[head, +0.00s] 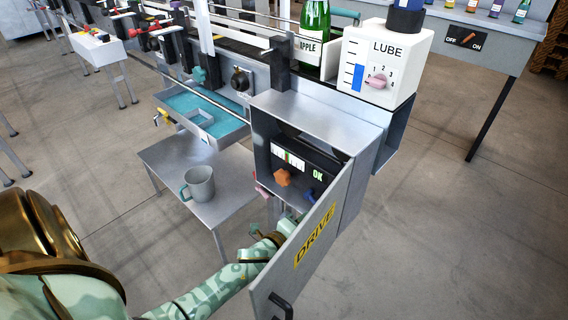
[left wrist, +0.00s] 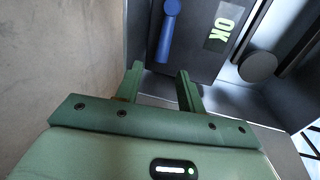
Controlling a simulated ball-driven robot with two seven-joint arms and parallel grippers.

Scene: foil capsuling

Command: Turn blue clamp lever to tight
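The blue clamp lever (head: 309,194) sits low inside the open drive box, beside the lit green OK sign (head: 318,174), partly hidden by the door. In the left wrist view the blue lever (left wrist: 166,38) has a round pivot at the top and its arm points down, slightly left. My left gripper (left wrist: 159,80) is open, with nothing between its fingers. Its fingertips are just below the lever's free end and look apart from it. In the head view my left arm reaches in from the left, and the open door hides the fingertips. My right gripper is in neither view.
The open door marked DRIVE (head: 315,235) stands close to my left forearm. An orange knob (head: 282,177) and a gauge (head: 288,157) share the panel. A dark round knob (left wrist: 257,67) is right of the lever. A grey mug (head: 199,184) stands on the side table (head: 165,155).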

